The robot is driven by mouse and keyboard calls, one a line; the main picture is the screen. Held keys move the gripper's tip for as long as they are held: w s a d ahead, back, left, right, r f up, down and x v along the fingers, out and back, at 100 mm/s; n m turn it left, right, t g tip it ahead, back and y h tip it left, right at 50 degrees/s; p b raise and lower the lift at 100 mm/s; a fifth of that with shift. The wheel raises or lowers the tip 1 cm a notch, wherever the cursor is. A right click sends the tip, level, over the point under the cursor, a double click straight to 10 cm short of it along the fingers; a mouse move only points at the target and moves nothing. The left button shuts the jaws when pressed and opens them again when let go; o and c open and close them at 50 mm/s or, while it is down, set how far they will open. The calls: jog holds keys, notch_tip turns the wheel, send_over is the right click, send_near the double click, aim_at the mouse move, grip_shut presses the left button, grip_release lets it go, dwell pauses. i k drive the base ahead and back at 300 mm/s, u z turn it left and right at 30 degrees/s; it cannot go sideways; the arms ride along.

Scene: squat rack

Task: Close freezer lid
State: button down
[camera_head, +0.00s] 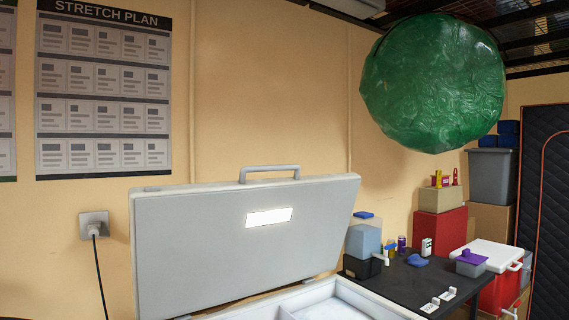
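The chest freezer's grey lid (200,245) stands raised, leaning back near the wall, with its inner face toward me. A bar handle (268,171) shows along its top edge, and a bright light panel (269,217) sits on the inner face. Below it, the white freezer body (285,300) is open, and part of its inside with a divider shows at the bottom edge of the picture. The rest of the freezer is cut off by the frame. My gripper is not in view.
A dark table (405,280) with bottles, boxes and small items stands right of the freezer. A red cooler (497,265) and stacked boxes are beyond it. A large green ball (433,85) hangs high at right. A plugged cord (95,228) runs down the left wall.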

aim_at(194, 248)
jog(key=i, duration=0.95)
jog(key=u, duration=0.4)
